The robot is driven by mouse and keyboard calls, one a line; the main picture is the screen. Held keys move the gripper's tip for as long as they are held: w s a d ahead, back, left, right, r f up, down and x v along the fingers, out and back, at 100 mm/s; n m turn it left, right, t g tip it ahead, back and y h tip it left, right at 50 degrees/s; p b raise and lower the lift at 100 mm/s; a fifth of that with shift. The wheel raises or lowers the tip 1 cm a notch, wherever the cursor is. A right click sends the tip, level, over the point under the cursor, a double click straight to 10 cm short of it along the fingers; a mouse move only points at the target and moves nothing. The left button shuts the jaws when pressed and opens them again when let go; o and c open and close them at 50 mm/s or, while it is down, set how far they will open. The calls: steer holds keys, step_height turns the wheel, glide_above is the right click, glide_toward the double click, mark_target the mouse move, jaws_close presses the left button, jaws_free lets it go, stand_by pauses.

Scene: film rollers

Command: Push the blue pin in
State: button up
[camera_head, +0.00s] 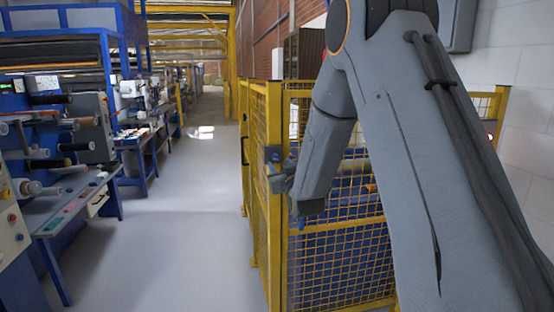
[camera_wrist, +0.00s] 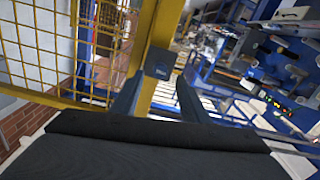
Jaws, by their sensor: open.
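A small blue-grey latch block (camera_head: 274,153) is fixed to the yellow corner post of a mesh cage. In the wrist view the dark block (camera_wrist: 159,62) shows on the yellow post, just beyond and between my fingertips. I cannot make out a separate blue pin on it. My gripper (camera_head: 279,182) is beside the post, just below the block in the head view. In the wrist view my gripper (camera_wrist: 160,80) has its two dark fingers spread, with nothing between them. Whether a fingertip touches the block cannot be told.
The yellow mesh cage (camera_head: 335,262) stands in front of my arm, with blue parts inside. Blue machines with rollers (camera_head: 45,163) line the left side. The grey aisle floor (camera_head: 180,240) between them is clear. A white wall (camera_head: 525,120) is at the right.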

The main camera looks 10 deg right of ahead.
mark_target(276, 159)
steer(key=shift+w+a+p, duration=0.1)
steer(key=shift+w+p, duration=0.65)
steer(key=shift+w, duration=1.95)
jaws_close()
